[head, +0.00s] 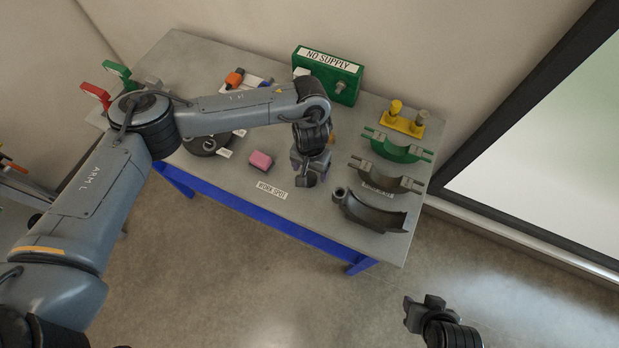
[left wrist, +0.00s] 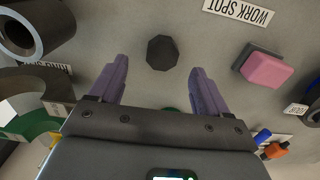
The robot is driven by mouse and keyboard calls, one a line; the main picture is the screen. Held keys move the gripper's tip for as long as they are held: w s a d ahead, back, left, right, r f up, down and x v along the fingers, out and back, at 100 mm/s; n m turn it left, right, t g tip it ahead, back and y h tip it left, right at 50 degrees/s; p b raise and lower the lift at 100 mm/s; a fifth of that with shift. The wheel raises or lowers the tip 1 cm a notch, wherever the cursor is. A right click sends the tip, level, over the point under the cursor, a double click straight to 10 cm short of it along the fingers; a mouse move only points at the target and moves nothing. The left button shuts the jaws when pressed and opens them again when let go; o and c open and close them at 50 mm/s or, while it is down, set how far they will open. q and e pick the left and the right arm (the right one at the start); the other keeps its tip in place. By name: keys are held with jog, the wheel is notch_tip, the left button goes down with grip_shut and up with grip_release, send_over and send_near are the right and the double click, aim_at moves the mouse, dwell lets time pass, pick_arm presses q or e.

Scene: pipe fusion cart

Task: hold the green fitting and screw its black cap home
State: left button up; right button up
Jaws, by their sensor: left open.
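My left gripper (head: 311,178) points down over the right-hand part of the table. In the left wrist view its two purple fingers (left wrist: 161,92) are wide apart with nothing between the tips. A black many-sided piece, looking like the cap (left wrist: 162,52), shows below and beyond the fingertips, apart from them; the gripper seems to hide it in the head view. A green sliver (left wrist: 170,110) shows at the palm's edge; I cannot tell whether it is the green fitting. My right gripper (head: 422,313) is off the table's front right, its jaw opening unclear.
A pink block (head: 261,160) lies behind the WORK SPOT label (head: 271,190). Grey saddles and a green saddle (head: 396,150) line the right side, with a yellow holder (head: 401,124) behind. A green NO SUPPLY box (head: 328,76) stands at the back. The front middle is clear.

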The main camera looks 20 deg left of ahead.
aim_at(309, 178)
pick_arm(q)
jog(key=shift+f, duration=0.15)
jog(key=shift+w+a+f, duration=0.1)
jog(key=shift+f, duration=1.2)
jog(key=shift+a+f, duration=0.1)
jog(key=shift+f, duration=1.15)
jog(key=shift+c, duration=0.4)
jog(key=c, duration=1)
